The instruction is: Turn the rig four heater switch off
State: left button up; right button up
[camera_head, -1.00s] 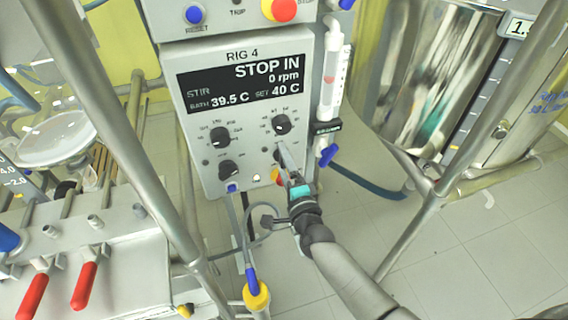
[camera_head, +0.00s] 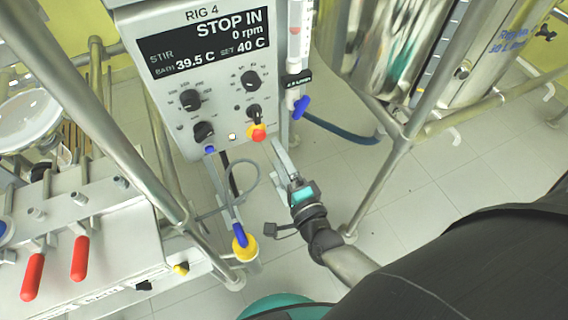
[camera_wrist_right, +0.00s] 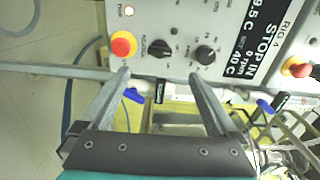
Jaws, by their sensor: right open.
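The RIG 4 control panel (camera_head: 215,75) is a grey box with a black display reading STOP IN, 0 rpm, bath 39.5 C, set 40 C. Its lower right black knob (camera_head: 254,112), which appears to be the heater switch, also shows in the right wrist view (camera_wrist_right: 161,49); its label is too small to read surely. A small lamp (camera_head: 232,136) at the panel's bottom is lit. My right gripper (camera_head: 278,152) is open and empty, below the panel's lower right corner. In the right wrist view its fingertips (camera_wrist_right: 159,75) lie apart, on either side of the knob's line, not touching it.
A red and yellow button (camera_head: 257,133) sits just below the knob. A syringe-like tube with a blue tap (camera_head: 300,106) hangs at the panel's right edge. Metal frame poles (camera_head: 385,185) stand on both sides.

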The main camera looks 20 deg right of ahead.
pick_arm(q)
jog(key=shift+s+d+r, duration=0.1)
jog(key=shift+s+r, duration=0.05)
pick_arm(e)
jog(key=shift+s, duration=1.25)
